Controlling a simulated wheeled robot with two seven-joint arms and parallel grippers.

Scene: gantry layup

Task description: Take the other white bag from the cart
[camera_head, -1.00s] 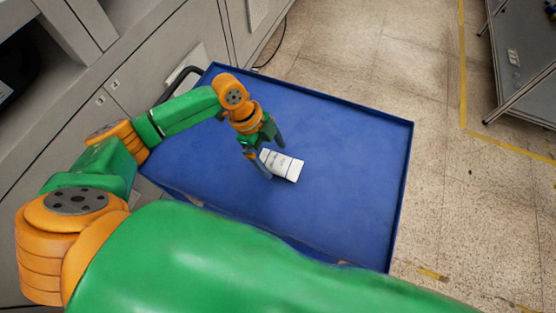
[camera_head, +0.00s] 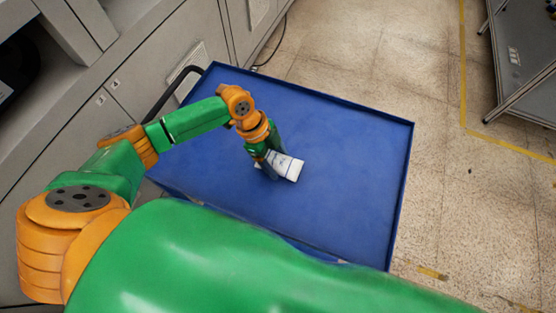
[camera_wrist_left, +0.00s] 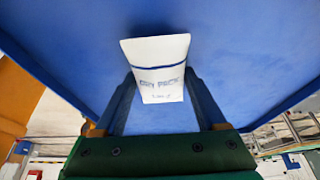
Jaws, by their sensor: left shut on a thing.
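The white bag (camera_head: 293,169) lies on the blue top of the cart (camera_head: 345,195), near the middle. In the left wrist view the bag (camera_wrist_left: 158,62) shows blue print and a dark blue line near its wide end. My left gripper (camera_head: 270,171) reaches down to the bag's left end and is shut on it. In the left wrist view the two fingers (camera_wrist_left: 160,90) stand on either side of the bag. The bag still appears to rest at the cart top. No second bag shows on the cart. My right gripper is not in view.
The cart has a low raised rim (camera_head: 402,200) and a dark handle (camera_head: 178,90) at its left side. Grey cabinets (camera_head: 130,85) stand close along the left. A metal-framed table (camera_head: 525,65) is at the upper right. The rest of the cart top is bare.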

